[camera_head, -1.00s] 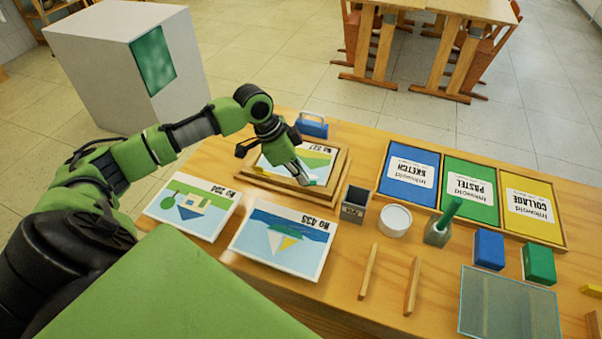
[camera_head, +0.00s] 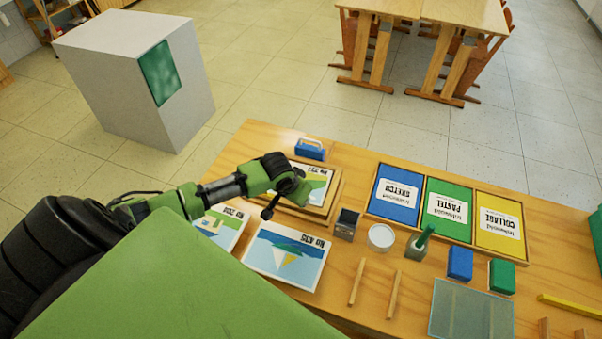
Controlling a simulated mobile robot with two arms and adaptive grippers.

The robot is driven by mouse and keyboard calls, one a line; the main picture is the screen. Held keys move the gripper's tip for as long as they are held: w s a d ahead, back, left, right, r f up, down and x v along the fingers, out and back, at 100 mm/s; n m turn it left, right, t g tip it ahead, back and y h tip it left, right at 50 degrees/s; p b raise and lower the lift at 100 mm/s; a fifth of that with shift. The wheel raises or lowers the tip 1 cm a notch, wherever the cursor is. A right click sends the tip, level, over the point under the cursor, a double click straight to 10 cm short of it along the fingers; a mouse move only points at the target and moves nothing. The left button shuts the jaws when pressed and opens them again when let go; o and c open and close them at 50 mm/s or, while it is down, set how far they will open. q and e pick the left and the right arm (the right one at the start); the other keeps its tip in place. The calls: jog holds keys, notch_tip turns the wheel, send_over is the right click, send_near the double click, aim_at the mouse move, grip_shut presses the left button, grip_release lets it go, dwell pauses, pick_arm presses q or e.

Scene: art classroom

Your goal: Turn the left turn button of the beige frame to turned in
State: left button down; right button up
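The beige frame (camera_head: 336,193) lies flat at the back left of the table, with a picture card (camera_head: 316,175) inside it. My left gripper (camera_head: 284,202) is over the frame's left and front part and covers much of it. A dark finger part hangs at the frame's front left corner. I cannot tell whether the fingers touch the frame or are open. The left turn button cannot be made out; the arm hides that side. My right gripper is not in view.
A blue case (camera_head: 310,150) stands behind the frame. The sailboat card (camera_head: 285,256) lies in front. Blue, green and yellow folders lie in a tray (camera_head: 420,207) further right.

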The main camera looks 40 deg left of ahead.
pick_arm(q)
jog(key=n+p, duration=0.2)
jog(key=shift+d+r+n+y, duration=0.1)
jog(key=shift+r+n+y, duration=0.05)
jog(key=shift+n+y, duration=0.2)
jog(key=shift+n+y+p, duration=0.25)
jog(key=shift+n+p, duration=0.1)
jog(key=shift+p, duration=0.25)
jog(key=c, duration=2.3)
grip_release()
jog(key=v, duration=1.1)
jog(key=shift+s+r, duration=0.15)
jog(key=shift+r, duration=0.2)
